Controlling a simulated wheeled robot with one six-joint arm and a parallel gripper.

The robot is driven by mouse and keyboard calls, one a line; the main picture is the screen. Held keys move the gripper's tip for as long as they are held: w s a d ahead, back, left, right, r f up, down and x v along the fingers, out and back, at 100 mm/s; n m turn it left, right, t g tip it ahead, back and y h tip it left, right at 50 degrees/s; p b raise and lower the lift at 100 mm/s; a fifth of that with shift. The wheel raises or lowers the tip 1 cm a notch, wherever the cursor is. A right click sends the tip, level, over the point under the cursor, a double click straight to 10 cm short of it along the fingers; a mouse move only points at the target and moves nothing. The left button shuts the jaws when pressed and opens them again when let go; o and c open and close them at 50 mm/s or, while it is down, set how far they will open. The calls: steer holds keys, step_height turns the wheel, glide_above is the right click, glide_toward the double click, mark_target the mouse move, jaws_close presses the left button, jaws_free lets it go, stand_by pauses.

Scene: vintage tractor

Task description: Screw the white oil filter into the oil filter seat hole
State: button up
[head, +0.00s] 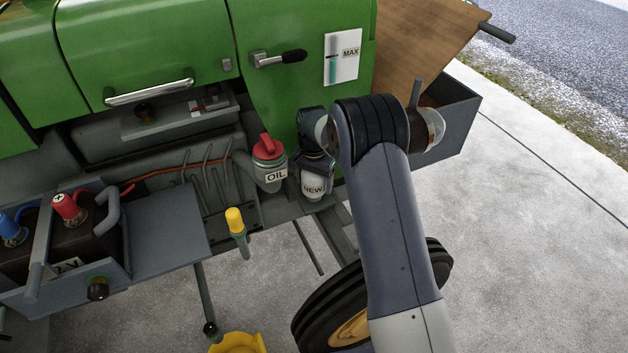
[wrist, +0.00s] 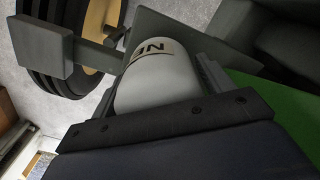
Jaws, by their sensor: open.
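The white oil filter (head: 313,188), marked "NEW", is upright low on the tractor's side, just right of the "OIL" filler. My gripper (head: 315,170) is open at the filter's top, which it hides. In the wrist view the filter (wrist: 160,82) lies between the jaws of my gripper (wrist: 165,90), with dark lettering showing. Whether the jaws touch it cannot be told. The oil filter seat hole is not visible; I cannot tell whether the filter is in it.
The red-capped oil filler (head: 269,165) stands close left of my gripper. A yellow-topped dipstick (head: 236,220) and the battery tray (head: 165,235) are further left. A wheel (head: 330,310) is below my arm. An open grey box (head: 455,120) is at right.

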steer(key=shift+n, duration=0.9)
steer(key=shift+n, duration=0.9)
steer(key=shift+c, duration=0.2)
steer(key=c, duration=0.5)
steer(key=shift+o, duration=0.2)
steer(key=shift+m, duration=0.9)
steer(key=shift+m, duration=0.9)
